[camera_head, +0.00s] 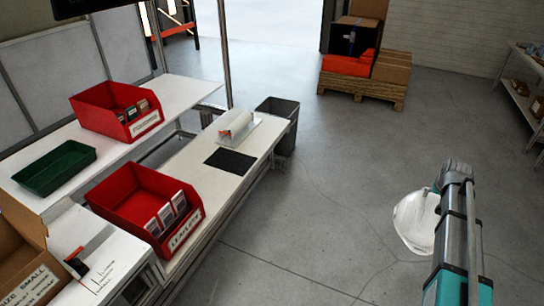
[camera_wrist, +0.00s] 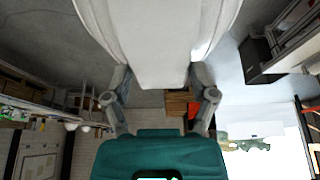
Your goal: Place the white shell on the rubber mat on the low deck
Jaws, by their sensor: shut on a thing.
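The white shell (camera_head: 413,222) is held out over the bare floor at the right in the head view, beside my arm. It fills the top middle of the wrist view (camera_wrist: 158,45), between the two fingers. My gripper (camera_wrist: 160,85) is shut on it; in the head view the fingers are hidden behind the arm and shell. The black rubber mat (camera_head: 230,161) lies flat and empty on the low deck (camera_head: 196,159), far to the left of the shell.
The upper deck holds another red bin (camera_head: 112,110) and a green tray (camera_head: 54,168). A grey waste bin (camera_head: 279,113) stands at the deck's end. Floor between is clear.

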